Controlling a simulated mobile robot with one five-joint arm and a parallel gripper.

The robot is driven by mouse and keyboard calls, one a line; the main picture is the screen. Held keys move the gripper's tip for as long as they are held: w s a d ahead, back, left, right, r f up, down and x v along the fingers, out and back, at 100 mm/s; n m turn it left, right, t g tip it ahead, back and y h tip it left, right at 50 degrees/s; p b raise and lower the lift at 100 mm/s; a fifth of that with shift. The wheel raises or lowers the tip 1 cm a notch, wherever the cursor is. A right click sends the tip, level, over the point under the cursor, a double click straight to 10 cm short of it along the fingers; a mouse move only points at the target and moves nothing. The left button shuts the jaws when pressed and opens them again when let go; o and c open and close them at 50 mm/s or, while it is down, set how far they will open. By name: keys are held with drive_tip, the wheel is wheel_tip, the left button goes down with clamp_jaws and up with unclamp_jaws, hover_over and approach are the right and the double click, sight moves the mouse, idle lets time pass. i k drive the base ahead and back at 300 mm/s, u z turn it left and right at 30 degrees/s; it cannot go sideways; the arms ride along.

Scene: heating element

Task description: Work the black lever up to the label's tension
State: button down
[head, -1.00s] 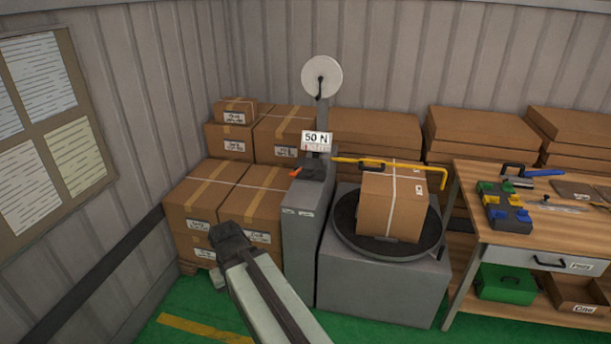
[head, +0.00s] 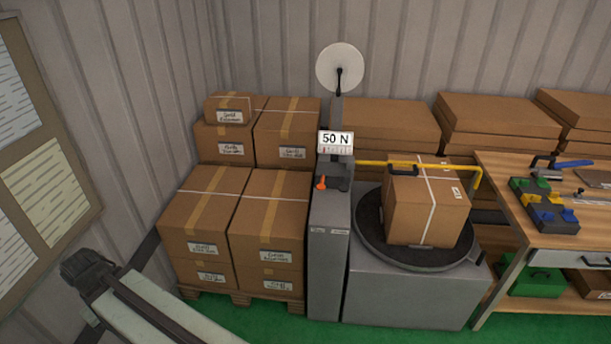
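A white label reading "50 N" (head: 336,139) stands on the grey post (head: 329,260), with a small marked scale under its text. Below it is a dark block (head: 337,177) with an orange-tipped part (head: 320,184) on its left. A yellow bar (head: 440,166) runs right from the post over a strapped carton (head: 427,210), and a black grip-like piece (head: 402,169) sits on it. I cannot tell for sure which dark part is the black lever. The dark end of my arm, with my gripper (head: 85,266), is at the lower left, well apart from the post; its fingers are not clear.
The carton stands on a black turntable (head: 370,235) on a grey base. Stacked cartons on a pallet (head: 240,296) stand left of the post. A wooden workbench (head: 508,178) with tools is at the right. Green floor (head: 420,333) shows in front.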

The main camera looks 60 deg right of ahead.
sight(342, 188)
drive_tip(key=z, duration=0.15)
drive_tip(key=i, duration=1.25)
drive_tip(key=z, duration=0.9)
drive_tip(key=i, duration=0.7)
drive_tip(key=z, duration=0.5)
drive_tip(key=k, duration=0.8)
drive_tip(key=z, duration=0.2)
drive_tip(key=i, duration=0.8)
drive_tip(key=u, duration=0.1)
